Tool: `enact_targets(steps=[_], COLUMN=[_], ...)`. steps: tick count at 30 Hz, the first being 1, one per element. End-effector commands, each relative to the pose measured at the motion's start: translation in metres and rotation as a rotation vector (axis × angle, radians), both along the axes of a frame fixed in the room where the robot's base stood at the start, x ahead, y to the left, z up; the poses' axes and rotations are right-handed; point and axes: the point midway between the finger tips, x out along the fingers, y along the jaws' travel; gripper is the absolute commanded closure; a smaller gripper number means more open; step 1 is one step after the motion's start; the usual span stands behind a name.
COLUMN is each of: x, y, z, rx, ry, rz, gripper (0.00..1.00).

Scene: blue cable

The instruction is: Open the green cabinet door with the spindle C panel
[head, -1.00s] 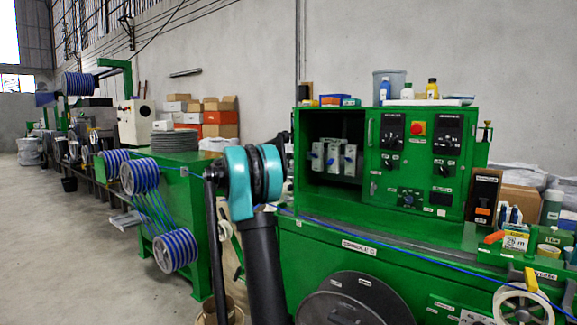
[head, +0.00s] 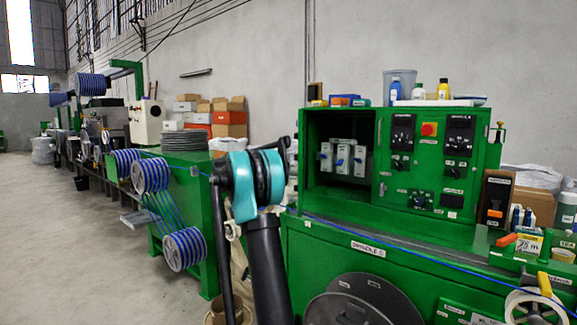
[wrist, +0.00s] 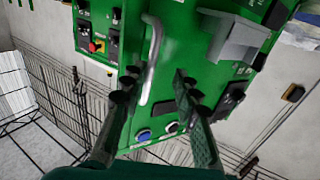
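A green cabinet door (head: 415,184) with dials, a red knob and small screens closes the right part of the green cabinet in the head view. A thin upright handle is at its left edge. A "SPINDLE C" label (head: 368,248) is on the green bench front below. In the wrist view a green panel (wrist: 185,35) with a silver bar handle (wrist: 153,60) is in front of my gripper (wrist: 156,82). My gripper is open. The handle appears between its two fingers in the picture; I cannot tell whether they touch. The head view does not show my gripper.
An open compartment (head: 337,190) with several white switch units is left of the door. A blue cable (head: 440,261) runs along the bench. Bottles and boxes stand on the cabinet. A grey bracket (wrist: 235,38) juts out right of the handle. Floor at far left is clear.

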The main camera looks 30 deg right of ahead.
Motion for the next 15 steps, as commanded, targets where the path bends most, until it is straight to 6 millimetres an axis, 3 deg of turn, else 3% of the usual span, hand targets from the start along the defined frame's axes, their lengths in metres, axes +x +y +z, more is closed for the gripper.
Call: enact_targets(steps=[15], x=[0.023], y=[0.025], z=[0.000], rx=[0.000], ry=[0.000], rz=[0.002], gripper=[0.72])
